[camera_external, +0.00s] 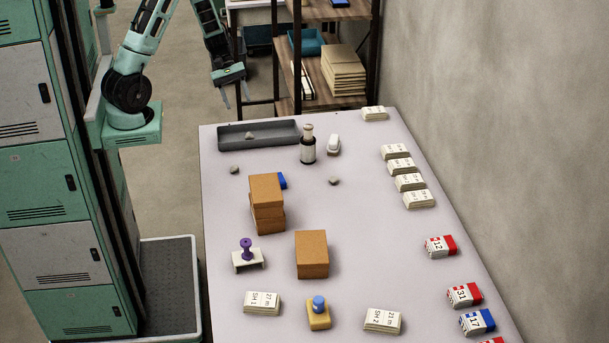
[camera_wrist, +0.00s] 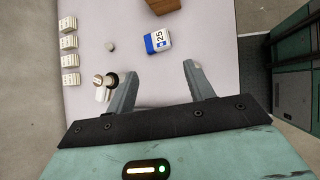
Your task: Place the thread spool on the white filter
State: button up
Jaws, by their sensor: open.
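A purple spool-shaped thing (camera_external: 246,246) stands upright on a small white stand-like piece (camera_external: 249,262) at the table's near left; it may be the thread spool. A blue knob-like piece (camera_external: 319,303) stands on a yellow block (camera_external: 319,320) to its right. A small white rounded object (camera_external: 334,143) lies beside a dark bottle (camera_external: 308,150) at the far end. I cannot tell which white piece is the filter. My gripper (camera_external: 236,97) is open and empty, beyond the table's far left corner. In the wrist view my gripper (camera_wrist: 160,68) points toward the tabletop, with nothing between its fingers.
Brown boxes (camera_external: 311,254) stand mid-table, one stack (camera_external: 266,192) on the left. A blue-and-white box (camera_wrist: 158,41) shows behind that stack. A grey tray (camera_external: 284,133) lies at the far edge. Labelled white packs (camera_external: 418,199) and red or blue boxes (camera_external: 440,246) line the right edge.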

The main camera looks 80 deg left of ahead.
jog(key=s+a+r+m+g+y, duration=0.1)
jog(key=s+r+m+y, duration=0.3)
jog(key=s, duration=0.4)
jog(key=s+a+r+m+g+y, duration=0.2)
jog(key=s+a+r+m+y, duration=0.1)
jog(key=s+r+m, duration=0.2)
jog(key=shift+s+r+m+y, duration=0.25)
jog(key=shift+s+m+y, duration=0.15)
jog(key=shift+s+m, duration=0.8)
jog(key=shift+s, duration=0.15)
